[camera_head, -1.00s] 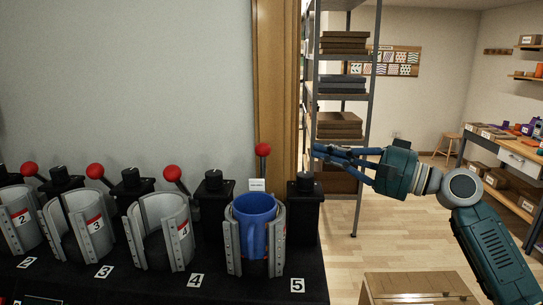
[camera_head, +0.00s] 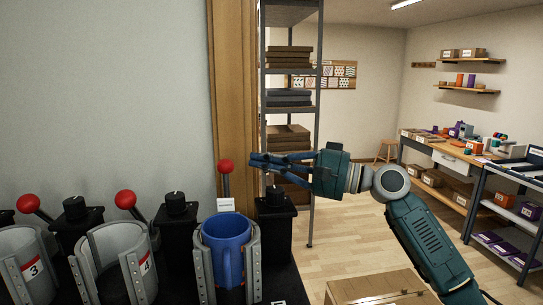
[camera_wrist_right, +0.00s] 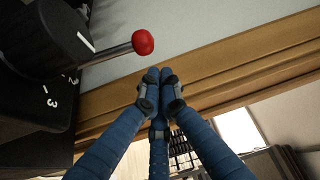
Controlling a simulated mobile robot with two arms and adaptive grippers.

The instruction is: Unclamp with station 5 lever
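The station 5 lever has a red ball knob (camera_head: 225,166) on a thin stem that stands roughly upright behind the blue mug. The blue mug (camera_head: 223,245) sits between the grey clamp jaws (camera_head: 253,262) of station 5. My right gripper (camera_head: 254,162) is just right of the red knob in the head view, its fingers pointing left. In the right wrist view the red knob (camera_wrist_right: 143,42) is above and left of my fingertips (camera_wrist_right: 160,80), with a gap between. The fingertips are together with nothing held. My left gripper is not in view.
A black post (camera_head: 274,228) stands right of the mug, below my right gripper. Station 4's empty clamp (camera_head: 115,260) and its red knob (camera_head: 125,199) are to the left. A wooden door frame (camera_head: 234,100) and shelving rack (camera_head: 290,105) are behind.

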